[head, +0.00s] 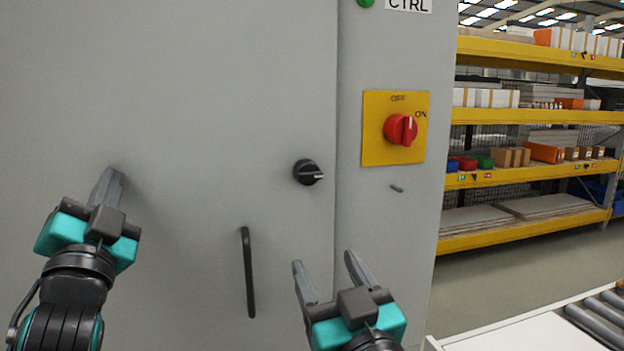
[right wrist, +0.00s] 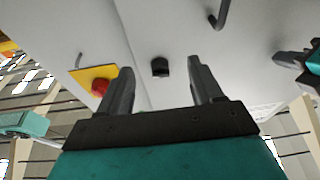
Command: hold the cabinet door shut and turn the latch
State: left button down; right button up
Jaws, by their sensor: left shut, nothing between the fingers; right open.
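The grey cabinet door (head: 190,60) fills the left of the head view. It looks flush with the frame beside it. The black latch knob (head: 307,172) sits near the door's right edge, its pale mark pointing right. A black handle (head: 248,272) is below and left of it. My left gripper (head: 112,178) is shut and empty, its tips at or close to the door; contact is unclear. My right gripper (head: 322,258) is open and empty, below the latch. In the right wrist view the latch (right wrist: 160,67) shows between the open fingers (right wrist: 160,75), apart from them.
Right of the door, a red rotary switch (head: 401,129) on a yellow plate (head: 377,150) is marked OFF and ON. A small peg (head: 397,188) sticks out below it. Yellow shelving (head: 540,116) stands behind at right. A roller conveyor (head: 600,318) is at lower right.

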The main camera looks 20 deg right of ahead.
jog(key=m+t, duration=0.1)
jog(key=t, duration=0.1)
send_near(312, 178)
jog(key=shift+h, duration=0.4)
jog(key=x, duration=0.9)
jog(key=shift+w+a+r, duration=0.15)
jog(key=shift+w, duration=0.15)
jog(key=c, duration=1.1)
